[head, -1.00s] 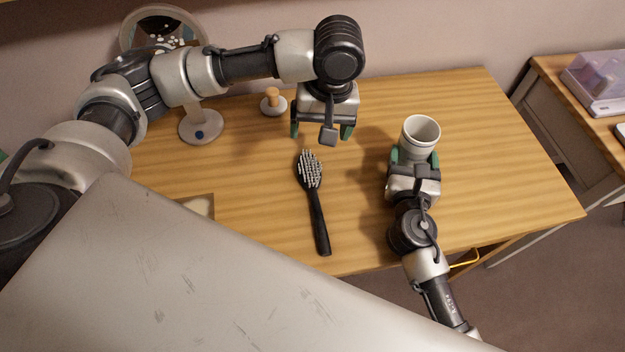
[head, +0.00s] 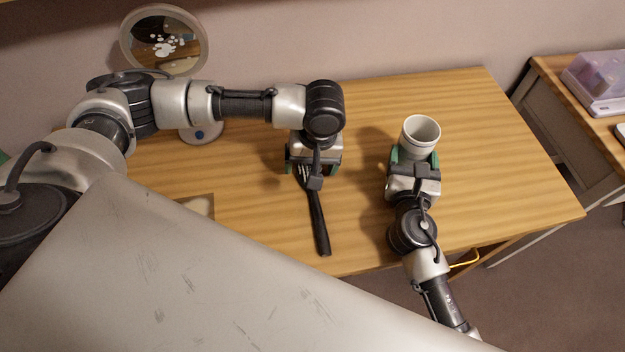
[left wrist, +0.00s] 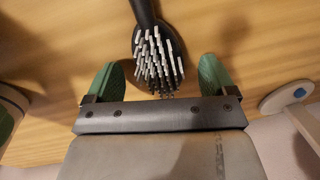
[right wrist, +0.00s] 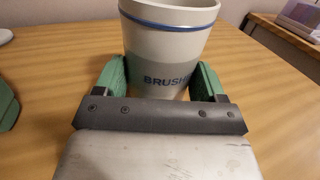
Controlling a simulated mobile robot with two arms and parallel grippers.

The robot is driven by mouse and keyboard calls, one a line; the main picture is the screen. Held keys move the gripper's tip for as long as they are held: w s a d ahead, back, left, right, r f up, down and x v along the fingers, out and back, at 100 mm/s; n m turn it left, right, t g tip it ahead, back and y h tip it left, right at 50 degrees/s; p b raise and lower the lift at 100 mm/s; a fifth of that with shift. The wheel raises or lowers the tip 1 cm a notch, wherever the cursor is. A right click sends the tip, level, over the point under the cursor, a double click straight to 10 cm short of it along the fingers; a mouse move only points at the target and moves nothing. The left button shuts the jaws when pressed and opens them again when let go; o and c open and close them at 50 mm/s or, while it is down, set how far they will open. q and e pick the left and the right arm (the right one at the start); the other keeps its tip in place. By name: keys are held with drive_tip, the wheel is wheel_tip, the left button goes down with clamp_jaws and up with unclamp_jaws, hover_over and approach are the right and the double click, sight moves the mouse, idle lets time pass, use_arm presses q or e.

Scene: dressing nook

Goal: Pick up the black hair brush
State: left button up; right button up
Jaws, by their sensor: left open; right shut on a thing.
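The black hair brush (head: 317,222) lies on the wooden table, bristles up, its handle toward the front edge. In the head view its bristle head is largely hidden under my left gripper (head: 313,170). In the left wrist view the brush's head with pale bristles (left wrist: 158,55) shows between and beyond the two green fingertips of my left gripper (left wrist: 160,82), which is open and empty. My right gripper (head: 413,160) is shut on a white cup (head: 421,132). In the right wrist view the cup (right wrist: 165,50) has a blue band and lettering starting "BRUSH", between the green fingers.
A round mirror on a stand (head: 165,42) is at the back left of the table (head: 480,150). A flat item (head: 198,206) lies at the front left. A side table (head: 580,120) with a clear purple box (head: 600,78) stands right. The table right of the cup is clear.

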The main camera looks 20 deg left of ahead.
use_arm(q)
drive_tip(key=shift+r, duration=0.15)
drive_tip(key=c, duration=1.1)
